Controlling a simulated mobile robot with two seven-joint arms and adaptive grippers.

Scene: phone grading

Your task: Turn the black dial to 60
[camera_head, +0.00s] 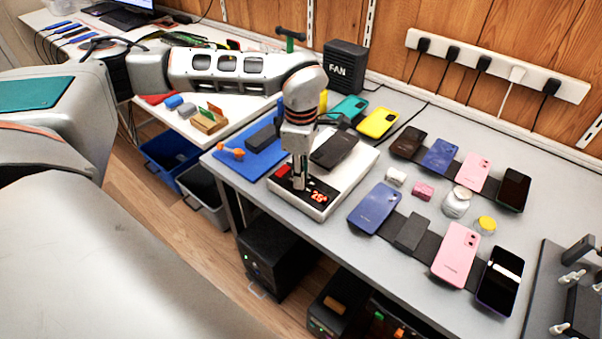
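A white device (350,178) with a dark front panel stands at the table's front left edge. A dark phone (334,150) lies on top of it. The panel has a red button (283,170) at its left and a lit red display (318,196) at its right; the digits are too small to read surely. My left gripper (299,187) points down at the panel between button and display. Its fingertips are at or just above the panel. Whether the fingers are open or shut is unclear. My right gripper is out of view.
Several phones lie on dark strips to the right, including a blue one (374,207) and a pink one (455,254). Small jars (457,202) stand between. A black FAN box (345,68) is behind. A blue mat (236,159) is left of the device.

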